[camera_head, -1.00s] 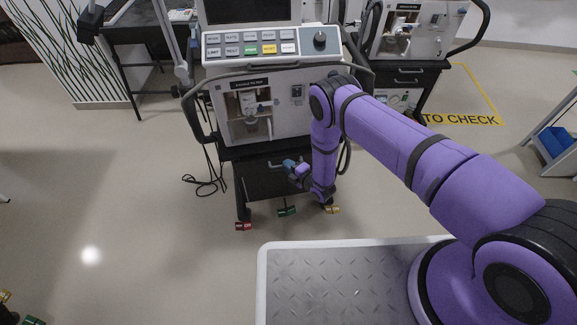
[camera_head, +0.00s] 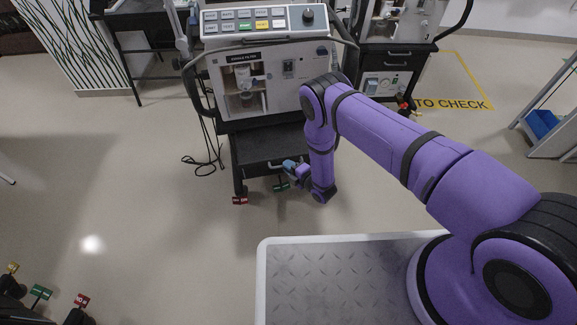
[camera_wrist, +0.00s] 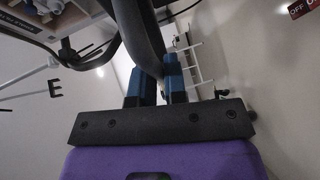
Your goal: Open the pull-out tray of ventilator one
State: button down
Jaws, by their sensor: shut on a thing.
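Ventilator one, as I take it, is the grey cart unit (camera_head: 262,84) at the centre of the head view, with a row of buttons on top. Below its body a dark flat tray (camera_head: 262,142) stands out toward me. My gripper (camera_head: 291,166) is low at the tray's front edge, at its handle (camera_head: 275,164). In the wrist view the blue fingers of my gripper (camera_wrist: 156,86) are close together on a dark bar. I take this bar to be the tray handle; its gripped part is mostly hidden.
A second ventilator (camera_head: 395,75) stands behind on the right. Coloured caster tags (camera_head: 240,200) sit at the cart's foot. Black cables (camera_head: 205,165) lie on the floor at its left. A blue bin (camera_head: 541,123) is at the far right.

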jog(key=c, duration=1.2)
grip_release()
jog(key=shift+o, duration=0.2)
jog(key=v, duration=1)
jog(key=shift+s+d, duration=0.25)
jog(key=shift+s, duration=0.05)
jog(key=shift+r, duration=0.1)
